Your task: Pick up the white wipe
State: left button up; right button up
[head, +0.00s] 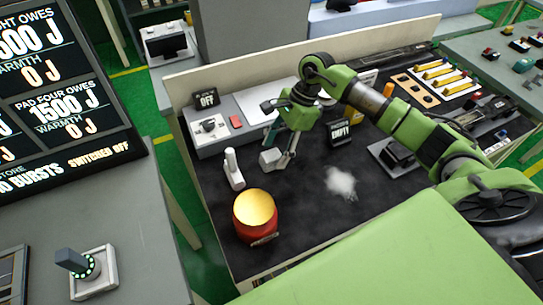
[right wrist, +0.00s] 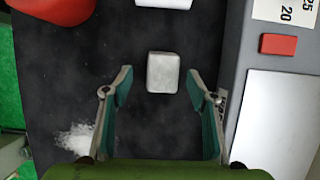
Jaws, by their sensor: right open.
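A small pale grey-white block with rounded corners (head: 270,158), which I take to be the white wipe, lies on the dark mat (head: 300,215). In the right wrist view the block (right wrist: 162,72) sits between the lines of the two fingers, around and just beyond the tips. My right gripper (head: 281,150) is open and empty, pointing down beside the block; it also shows in the right wrist view (right wrist: 162,88). I cannot tell its exact height over the mat. My left gripper is not in view.
A loose white powdery patch (head: 341,182) lies on the mat. A white upright-handled tool (head: 233,170) and a red canister with a yellow top (head: 255,215) stand left of the block. A grey console with a red button (head: 236,121) lies behind. A small sign (head: 340,133) stands to the right.

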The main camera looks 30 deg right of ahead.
aim_at(272, 155)
jog(key=shift+p+x, duration=0.45)
jog(key=shift+x, duration=0.7)
jog(key=shift+w+a+f, duration=0.2)
jog(key=shift+a+f, duration=0.1)
jog(key=shift+f, duration=0.15)
jog(key=c, duration=1)
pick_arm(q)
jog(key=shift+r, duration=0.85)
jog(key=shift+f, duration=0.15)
pick_arm(e)
jog(key=shift+r, duration=0.15)
jog(key=shift+d+r+b, duration=0.1)
jog(key=shift+r+b, duration=0.4)
jog(key=shift+b, duration=0.15)
pick_arm(q)
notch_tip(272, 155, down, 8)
jog(key=b, duration=0.7)
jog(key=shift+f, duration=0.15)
pick_arm(e)
jog(key=s+d+r, duration=0.6)
jog(key=s+r, duration=0.5)
jog(key=s, duration=0.1)
jog(key=shift+s+r, duration=0.3)
jog(key=shift+r, duration=0.1)
